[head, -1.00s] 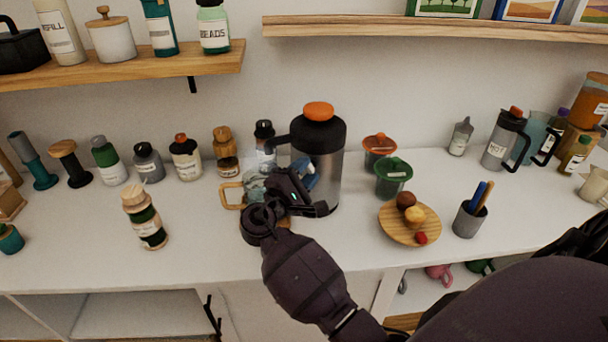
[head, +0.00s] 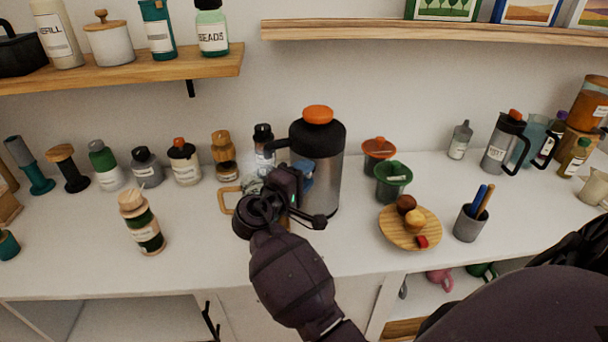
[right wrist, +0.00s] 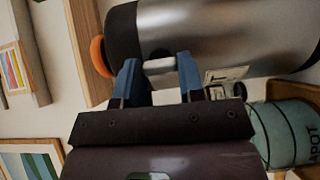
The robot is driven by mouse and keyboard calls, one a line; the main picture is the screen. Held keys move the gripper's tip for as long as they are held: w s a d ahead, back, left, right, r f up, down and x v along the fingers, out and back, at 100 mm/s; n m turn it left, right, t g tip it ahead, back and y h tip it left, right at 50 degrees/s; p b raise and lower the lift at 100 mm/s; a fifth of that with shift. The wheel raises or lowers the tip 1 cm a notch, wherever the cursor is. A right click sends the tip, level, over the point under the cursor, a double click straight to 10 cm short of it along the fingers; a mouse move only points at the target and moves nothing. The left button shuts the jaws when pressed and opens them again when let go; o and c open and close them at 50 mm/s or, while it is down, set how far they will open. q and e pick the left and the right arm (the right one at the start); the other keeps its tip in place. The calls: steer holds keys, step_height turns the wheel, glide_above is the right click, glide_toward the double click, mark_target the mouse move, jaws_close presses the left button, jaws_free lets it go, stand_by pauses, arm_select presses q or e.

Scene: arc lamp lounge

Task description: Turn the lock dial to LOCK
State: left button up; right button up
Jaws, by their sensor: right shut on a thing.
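The steel airpot (head: 327,165) stands on the white counter, with a black top and an orange button (head: 317,114). My right gripper (head: 303,178) is at the front left of its body, below the black top. In the right wrist view my two blue fingers (right wrist: 158,80) are shut on a pale grey bar, which looks like the grip of the lock dial (right wrist: 159,65). A dark round part sits behind it. A white label (right wrist: 226,74) beside it is mostly hidden, so I cannot read the dial's setting. My left gripper is not in view.
A mug with a tan handle (head: 226,201) stands close left of my gripper. The front counter between the striped bottle (head: 142,222) and my arm is clear.

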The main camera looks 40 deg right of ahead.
steer(key=o, duration=0.9)
steer(key=shift+o, duration=0.2)
